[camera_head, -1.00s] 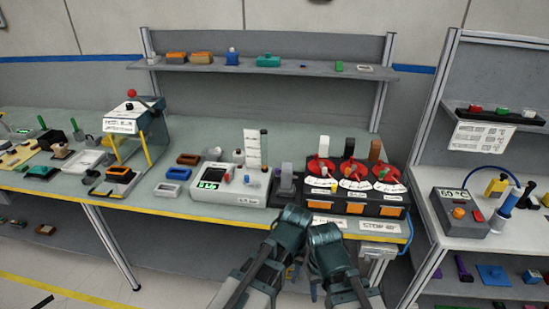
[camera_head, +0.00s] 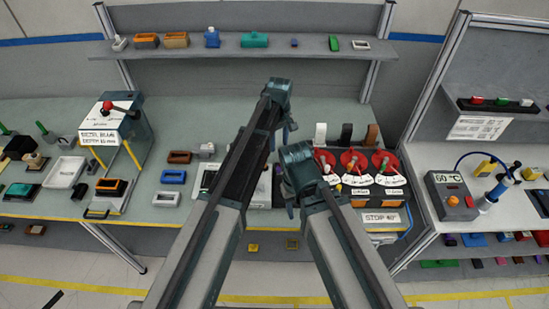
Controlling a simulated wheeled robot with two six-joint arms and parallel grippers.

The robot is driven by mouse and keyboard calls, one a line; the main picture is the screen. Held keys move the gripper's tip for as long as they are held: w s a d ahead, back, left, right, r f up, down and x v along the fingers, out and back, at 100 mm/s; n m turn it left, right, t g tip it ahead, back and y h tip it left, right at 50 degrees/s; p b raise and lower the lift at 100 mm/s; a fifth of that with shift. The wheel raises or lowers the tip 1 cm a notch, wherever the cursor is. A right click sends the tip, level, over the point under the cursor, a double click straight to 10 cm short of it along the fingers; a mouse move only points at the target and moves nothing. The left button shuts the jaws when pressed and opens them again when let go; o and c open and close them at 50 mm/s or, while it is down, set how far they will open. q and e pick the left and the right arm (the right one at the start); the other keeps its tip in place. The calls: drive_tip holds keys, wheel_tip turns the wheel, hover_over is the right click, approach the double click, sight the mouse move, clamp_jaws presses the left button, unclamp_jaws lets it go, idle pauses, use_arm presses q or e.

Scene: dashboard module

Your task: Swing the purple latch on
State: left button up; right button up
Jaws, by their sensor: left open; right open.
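I cannot clearly make out a purple latch. A small dark purplish piece (camera_head: 278,186) shows in the gap between my arms, beside the module with three red dials (camera_head: 354,159); my arms partly hide it and its shape is unclear. My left gripper (camera_head: 279,93) is open and empty, raised over the back of the bench in front of the upper shelf. My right gripper (camera_head: 298,160) is open and empty, lower, just left of the red dials. The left arm covers most of the white display device (camera_head: 208,181).
A grey machine with a red-knobbed lever (camera_head: 116,118) stands at left. The upper shelf (camera_head: 330,52) runs behind. A grey temperature box (camera_head: 452,197) stands on the right bench.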

sight(279, 168)
use_arm(q)
drive_tip(key=shift+s+f, duration=0.1)
drive_tip(key=shift+s, duration=0.05)
wheel_tip(279, 168, down, 14)
drive_tip(key=b, duration=1.4)
drive_tip(key=shift+r, duration=0.2)
clamp_jaws()
